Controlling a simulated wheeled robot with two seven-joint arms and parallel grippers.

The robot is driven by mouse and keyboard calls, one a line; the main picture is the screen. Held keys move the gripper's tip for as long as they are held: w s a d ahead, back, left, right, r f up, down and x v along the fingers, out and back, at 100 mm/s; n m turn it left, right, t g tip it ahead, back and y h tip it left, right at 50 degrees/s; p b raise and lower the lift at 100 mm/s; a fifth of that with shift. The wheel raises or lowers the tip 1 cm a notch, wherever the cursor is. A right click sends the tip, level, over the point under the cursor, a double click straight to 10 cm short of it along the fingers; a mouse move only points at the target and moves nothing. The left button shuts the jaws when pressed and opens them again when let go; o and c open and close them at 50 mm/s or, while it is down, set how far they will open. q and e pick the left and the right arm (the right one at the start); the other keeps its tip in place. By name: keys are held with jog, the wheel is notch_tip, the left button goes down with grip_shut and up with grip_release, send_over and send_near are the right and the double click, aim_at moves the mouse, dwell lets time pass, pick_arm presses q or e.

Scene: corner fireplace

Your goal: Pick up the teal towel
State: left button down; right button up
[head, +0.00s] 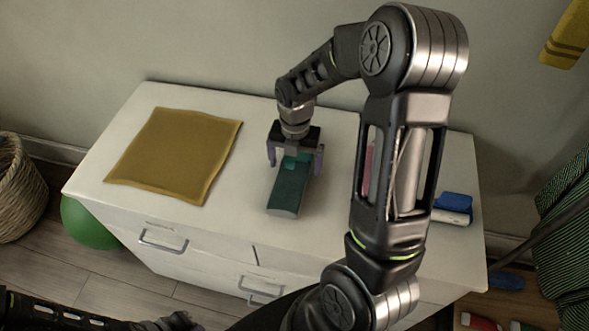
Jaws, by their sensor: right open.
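The teal towel (287,197) is a narrow folded bundle lying on top of the white cabinet (245,222), near its middle. My right gripper (296,168) points down over the towel's far end, with one finger on each side of it. The jaws are open. I cannot tell whether the fingers touch the towel. My left arm shows only at the bottom left edge, and its gripper's fingers cannot be made out.
A mustard cloth (176,154) lies flat on the cabinet's left part. Blue and white items (453,207) sit at its right end, partly behind my right arm. A wicker basket (18,190) and green ball (88,224) are on the floor at left. A striped fabric item (565,235) stands at right.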

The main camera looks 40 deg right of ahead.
jog(key=shift+c, duration=0.4)
jog(key=c, duration=1.5)
